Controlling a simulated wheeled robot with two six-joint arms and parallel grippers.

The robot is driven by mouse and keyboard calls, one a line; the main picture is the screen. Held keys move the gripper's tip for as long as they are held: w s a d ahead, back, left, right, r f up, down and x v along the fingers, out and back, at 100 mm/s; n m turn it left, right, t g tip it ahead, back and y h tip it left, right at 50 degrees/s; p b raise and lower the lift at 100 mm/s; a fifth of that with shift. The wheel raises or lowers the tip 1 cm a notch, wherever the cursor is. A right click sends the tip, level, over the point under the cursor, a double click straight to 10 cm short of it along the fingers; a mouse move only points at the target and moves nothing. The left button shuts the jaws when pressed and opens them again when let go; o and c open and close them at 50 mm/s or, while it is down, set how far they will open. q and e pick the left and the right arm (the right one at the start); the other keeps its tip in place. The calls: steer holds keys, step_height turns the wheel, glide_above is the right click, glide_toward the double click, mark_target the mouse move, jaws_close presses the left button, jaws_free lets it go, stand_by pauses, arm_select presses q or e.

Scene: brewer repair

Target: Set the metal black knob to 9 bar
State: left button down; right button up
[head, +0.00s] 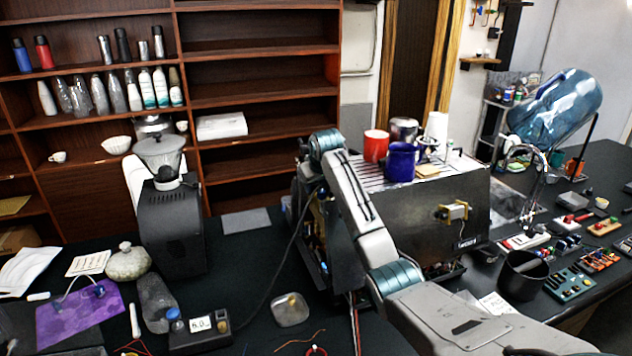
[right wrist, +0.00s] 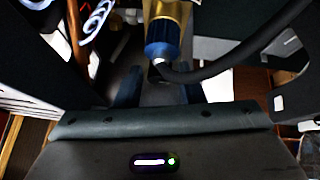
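The espresso machine (head: 400,225) stands on the dark counter, with its left side open and parts showing inside. My right arm reaches up from the lower right and bends down at that open side. In the right wrist view, my right gripper (right wrist: 160,90) has its two dark bluish fingers apart, with nothing visibly gripped. A brass fitting with a blue collar (right wrist: 162,35) and a silver tip hangs just beyond and between the fingers. A black hose (right wrist: 240,58) runs right from near it. I cannot clearly make out the black knob or a pressure reading. My left gripper is not in view.
Cups, including a red one (head: 376,145) and a blue one (head: 400,162), stand on the machine's top. A black grinder (head: 172,225) stands to the left. A black bin (head: 521,275) stands right of the machine. In the right wrist view, dark walls close in on both sides.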

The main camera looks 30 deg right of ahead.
steer(key=shift+f, duration=0.1)
steer(key=shift+c, duration=0.8)
steer(key=shift+w, duration=0.1)
steer(key=c, duration=0.5)
steer(key=m, duration=0.1)
steer(key=m+h, duration=0.1)
steer(key=m, duration=0.1)
steer(key=shift+w+a+m+g+h, duration=0.15)
steer(key=shift+a+m+g+h, duration=0.15)
steer(key=shift+g+h, duration=0.1)
steer(key=shift+c, duration=0.2)
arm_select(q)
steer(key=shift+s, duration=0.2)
arm_select(e)
steer(key=shift+m+g+h, duration=0.3)
steer(key=shift+m+h, duration=0.1)
steer(key=shift+m, duration=0.4)
steer(key=shift+d, duration=0.1)
